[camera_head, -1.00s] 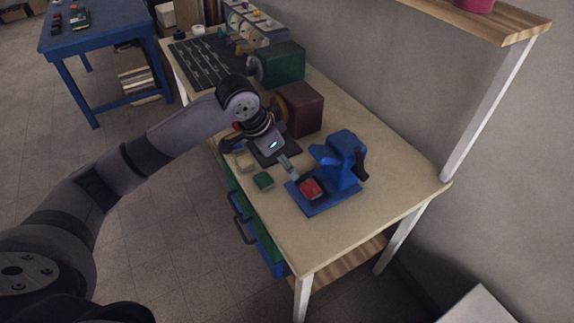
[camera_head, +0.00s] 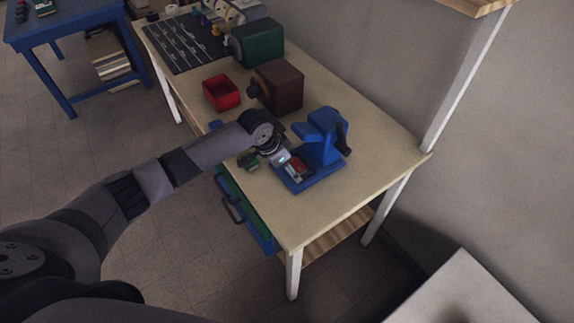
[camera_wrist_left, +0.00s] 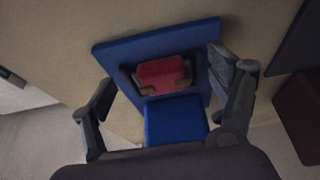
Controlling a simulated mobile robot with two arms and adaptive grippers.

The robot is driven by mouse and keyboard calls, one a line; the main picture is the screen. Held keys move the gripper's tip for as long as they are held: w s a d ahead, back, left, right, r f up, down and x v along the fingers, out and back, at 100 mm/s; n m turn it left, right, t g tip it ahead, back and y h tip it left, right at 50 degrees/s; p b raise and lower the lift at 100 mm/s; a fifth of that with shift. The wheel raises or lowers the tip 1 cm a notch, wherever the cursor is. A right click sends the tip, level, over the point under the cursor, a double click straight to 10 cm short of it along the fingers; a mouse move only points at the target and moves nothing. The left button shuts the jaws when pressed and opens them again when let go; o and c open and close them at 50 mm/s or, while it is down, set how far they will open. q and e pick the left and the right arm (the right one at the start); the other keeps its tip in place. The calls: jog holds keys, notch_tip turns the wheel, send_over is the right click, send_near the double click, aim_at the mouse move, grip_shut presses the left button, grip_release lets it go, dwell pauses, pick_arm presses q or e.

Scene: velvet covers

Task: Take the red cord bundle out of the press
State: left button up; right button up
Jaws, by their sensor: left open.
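The blue press (camera_head: 324,148) stands on the workbench near its front edge. Its base plate also shows in the left wrist view (camera_wrist_left: 112,52). The red cord bundle (camera_wrist_left: 162,70) lies in the press on the base plate, with small dark brackets around it. In the head view the bundle (camera_head: 298,165) is partly hidden by my gripper. My left gripper (camera_head: 287,163) is above the bundle, close to the press. In the left wrist view its fingers (camera_wrist_left: 160,74) are spread wide on either side of the bundle, apart from it. My right gripper is not in view.
A red open box (camera_head: 221,92) stands on the bench (camera_head: 380,150) behind my left arm. A brown machine (camera_head: 278,86) and a green one (camera_head: 257,43) stand farther back. The bench right of the press is clear.

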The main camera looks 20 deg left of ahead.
pick_arm(q)
jog(key=shift+w+d+f, duration=0.1)
jog(key=shift+f, duration=0.3)
jog(key=c, duration=1.2)
